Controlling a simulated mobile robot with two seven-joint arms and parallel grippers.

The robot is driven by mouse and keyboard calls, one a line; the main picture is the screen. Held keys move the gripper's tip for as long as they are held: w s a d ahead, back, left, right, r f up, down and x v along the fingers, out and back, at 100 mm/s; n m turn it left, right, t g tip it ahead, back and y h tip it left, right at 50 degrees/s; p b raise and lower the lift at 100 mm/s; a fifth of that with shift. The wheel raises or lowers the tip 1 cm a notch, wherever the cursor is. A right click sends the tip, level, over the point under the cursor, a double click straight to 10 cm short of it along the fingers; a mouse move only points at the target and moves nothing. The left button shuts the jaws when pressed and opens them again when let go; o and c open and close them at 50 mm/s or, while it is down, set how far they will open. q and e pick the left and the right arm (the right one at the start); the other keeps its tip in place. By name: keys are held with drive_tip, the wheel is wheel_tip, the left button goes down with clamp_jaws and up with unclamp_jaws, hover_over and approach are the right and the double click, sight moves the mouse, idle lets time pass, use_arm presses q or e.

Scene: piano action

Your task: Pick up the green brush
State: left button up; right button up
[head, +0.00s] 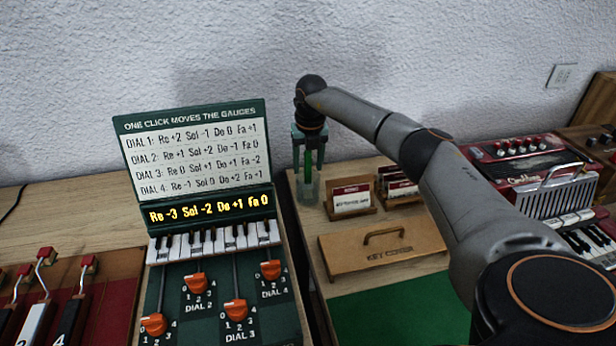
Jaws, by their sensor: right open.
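The green brush (308,163) stands upright in a clear holder (307,188) on the wooden bench, right of the dial panel. Only part of its green handle shows; its lower end is in the holder. My right gripper (309,150) points down over the holder, with its fingers on either side of the green handle. It is open, and I cannot tell whether a finger touches the handle. My left gripper is not in view.
The dial panel (190,160) with piano keys and orange knobs stands close on the left. Card holders (352,197), a wooden key cover (385,245) and a red accordion (520,165) are on the right. A white wall is behind.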

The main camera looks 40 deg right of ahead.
clamp_jaws()
idle(0.5)
